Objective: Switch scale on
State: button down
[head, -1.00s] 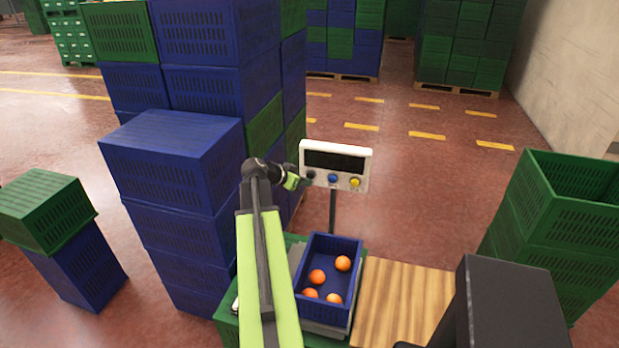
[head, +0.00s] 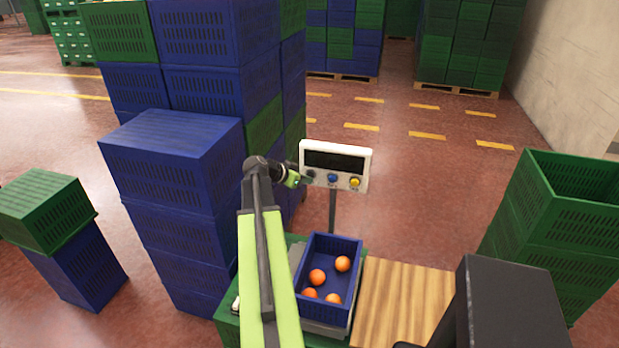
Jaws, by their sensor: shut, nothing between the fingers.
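The scale's white display panel (head: 335,148) stands on a dark post above the scale. Its screen (head: 334,162) is dark. A blue button (head: 332,179) and a yellow button (head: 354,182) sit below the screen, and a dark button (head: 311,174) sits at the left. My gripper (head: 304,181) is shut and empty at the panel's lower left corner, by the dark button. I cannot tell whether it touches that button. A blue crate (head: 353,277) with several oranges (head: 317,277) stands on the scale platform (head: 325,328).
Tall stacks of blue crates (head: 170,165) stand close at the left of my arm. A wooden board (head: 400,300) lies right of the scale. Green crates (head: 560,220) are stacked at the right. The floor behind the panel is clear.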

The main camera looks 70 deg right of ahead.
jog(key=shift+d, duration=0.3)
dwell(0.5)
jog(key=shift+a, duration=1)
jog(key=a, duration=0.5)
jog(key=shift+s, duration=0.2)
dwell(0.3)
